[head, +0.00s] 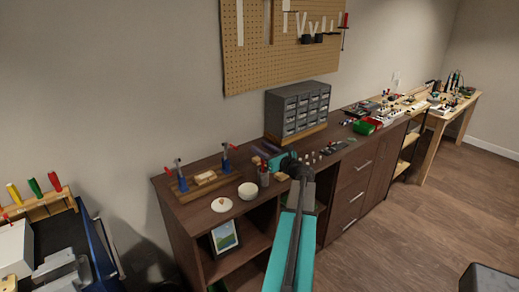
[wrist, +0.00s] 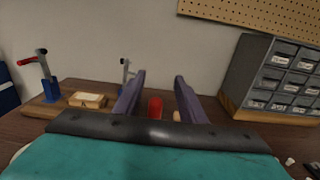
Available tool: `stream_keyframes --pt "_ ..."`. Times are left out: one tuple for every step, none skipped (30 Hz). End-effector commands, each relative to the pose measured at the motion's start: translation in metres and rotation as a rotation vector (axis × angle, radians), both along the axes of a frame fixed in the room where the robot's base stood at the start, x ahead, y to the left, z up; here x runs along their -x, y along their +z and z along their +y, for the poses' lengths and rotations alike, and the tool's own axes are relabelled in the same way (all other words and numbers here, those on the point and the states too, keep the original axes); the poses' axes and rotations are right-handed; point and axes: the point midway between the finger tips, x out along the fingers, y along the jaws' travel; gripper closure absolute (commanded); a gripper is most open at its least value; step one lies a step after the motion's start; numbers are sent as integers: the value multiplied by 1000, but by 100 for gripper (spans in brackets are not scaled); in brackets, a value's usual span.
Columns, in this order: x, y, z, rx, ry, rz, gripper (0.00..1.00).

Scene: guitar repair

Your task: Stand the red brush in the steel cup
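My gripper (head: 264,150) reaches over the brown cabinet top in the head view. In the wrist view its two purple fingers (wrist: 160,78) stand apart, with a clear gap between them. A red piece (wrist: 155,107), possibly the red brush, shows low in that gap, with space on both sides. I cannot tell how far beyond the fingers it lies. The cup is not clear in the wrist view.
A wooden holder with blue posts (head: 196,184) stands to the left. A grey drawer unit (head: 297,108) stands behind, below a pegboard (head: 285,50). Small parts lie to the right.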

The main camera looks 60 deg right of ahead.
Motion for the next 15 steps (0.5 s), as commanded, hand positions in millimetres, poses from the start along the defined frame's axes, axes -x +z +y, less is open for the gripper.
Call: stream_keyframes --pt "7 -2 3 1 -2 0 63" --pt "11 -2 5 1 -1 0 63" --pt "16 -2 7 1 -1 0 63" --pt "20 -2 8 1 -1 0 63" --pt "25 -2 9 1 -2 0 63" --pt "31 -2 11 0 -2 0 63" --pt "35 -2 13 0 -2 0 63" --pt "39 -2 14 0 -2 -1 63" --pt "45 -2 16 -1 -2 -1 63" --pt "49 -2 17 -1 -2 -1 63" --pt "54 -2 19 0 -3 -1 63" --pt "59 -1 21 0 -2 -1 63" --pt "63 -1 23 0 -1 -1 63" --pt "68 -1 24 0 -2 -1 63" --pt "75 -1 26 1 -3 -1 63"
